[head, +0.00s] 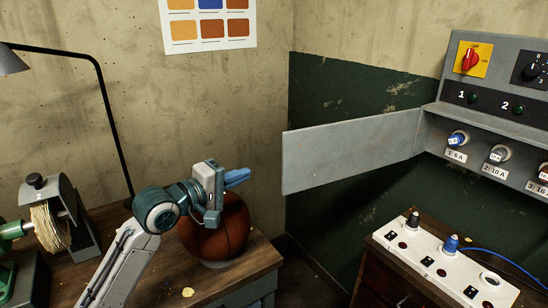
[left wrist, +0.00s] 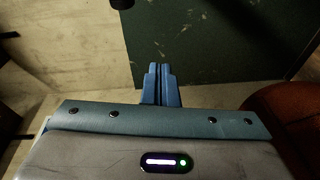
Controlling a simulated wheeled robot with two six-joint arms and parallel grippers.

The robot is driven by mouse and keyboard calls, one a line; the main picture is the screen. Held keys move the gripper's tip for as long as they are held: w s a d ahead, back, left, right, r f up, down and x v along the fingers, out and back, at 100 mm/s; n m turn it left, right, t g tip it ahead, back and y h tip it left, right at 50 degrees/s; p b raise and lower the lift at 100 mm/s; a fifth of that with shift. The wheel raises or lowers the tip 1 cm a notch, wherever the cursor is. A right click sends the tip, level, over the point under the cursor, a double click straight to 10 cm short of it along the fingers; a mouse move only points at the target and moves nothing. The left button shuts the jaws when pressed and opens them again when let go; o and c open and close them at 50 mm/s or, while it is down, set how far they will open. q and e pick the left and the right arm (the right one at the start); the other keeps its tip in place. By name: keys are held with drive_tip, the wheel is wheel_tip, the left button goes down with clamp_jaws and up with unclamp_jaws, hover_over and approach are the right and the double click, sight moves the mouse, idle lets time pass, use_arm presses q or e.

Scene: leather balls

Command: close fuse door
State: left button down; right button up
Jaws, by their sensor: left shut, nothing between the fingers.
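The fuse door (head: 352,148) is a flat grey metal panel in the head view. It stands open, swung out to the left from the grey fuse box (head: 470,120) at the right. My left gripper (head: 237,178) has blue fingers, is shut and empty, and is to the left of the door's free edge, apart from it. The shut fingers also show in the left wrist view (left wrist: 161,84), pointing towards the dark green wall area. The door is not recognisable in the left wrist view. My right gripper is not in view.
A brown leather ball (head: 222,235) sits on the wooden bench (head: 255,262) just below my left gripper. A black lamp (head: 100,90) and a buffing machine (head: 60,225) are at the left. A white socket panel (head: 435,262) with a blue cable lies below the fuse box.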

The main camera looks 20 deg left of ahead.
sight(312, 157)
use_arm(q)
drive_tip(key=w+d+r+h+p, duration=0.1)
drive_tip(key=w+d+r+p, duration=0.1)
drive_tip(key=w+d, duration=0.15)
drive_tip(key=w+d+r+p, duration=0.1)
drive_tip(key=w+d+r, duration=0.15)
drive_tip(key=w, duration=0.25)
drive_tip(key=s, duration=0.1)
drive_tip(key=s+d+p, duration=0.1)
drive_tip(key=s, duration=0.1)
drive_tip(key=shift+s+d+f+n+t+p, duration=0.2)
drive_tip(key=shift+d+f+n+t+p, duration=0.05)
drive_tip(key=shift+d+n+t+p, duration=0.1)
drive_tip(key=shift+w, duration=0.1)
